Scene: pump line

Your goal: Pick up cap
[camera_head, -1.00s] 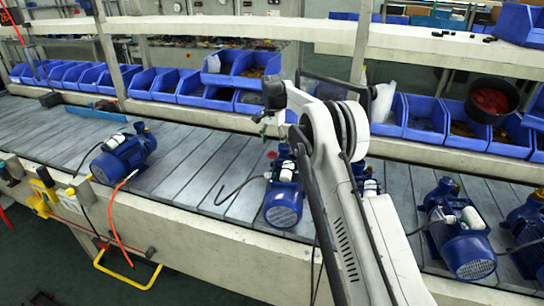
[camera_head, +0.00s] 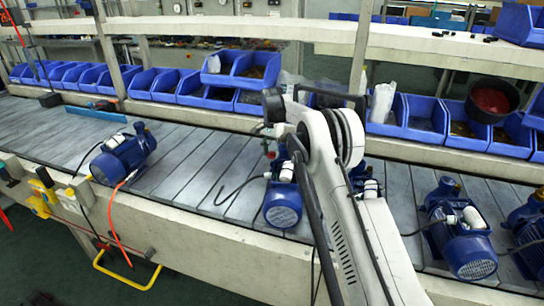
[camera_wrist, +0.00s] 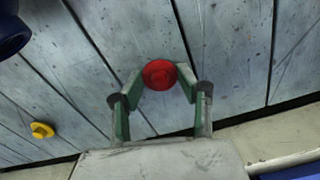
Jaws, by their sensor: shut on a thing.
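A round red cap (camera_wrist: 159,74) is between the fingertips of my gripper (camera_wrist: 158,78) in the wrist view. The green fingers are shut on its sides, and the grey slatted conveyor lies right beneath. In the head view the red cap (camera_head: 271,155) shows as a small spot beside a blue pump, under my gripper (camera_head: 269,147), which is partly hard to make out. A yellow cap (camera_wrist: 42,130) lies on the conveyor to the left in the wrist view.
Blue pumps stand on the conveyor: one close by (camera_head: 283,205), one at the left (camera_head: 122,155), others at the right (camera_head: 460,235). Blue bins (camera_head: 180,86) line the shelf behind. A dark blue part (camera_wrist: 12,35) shows at the upper left in the wrist view.

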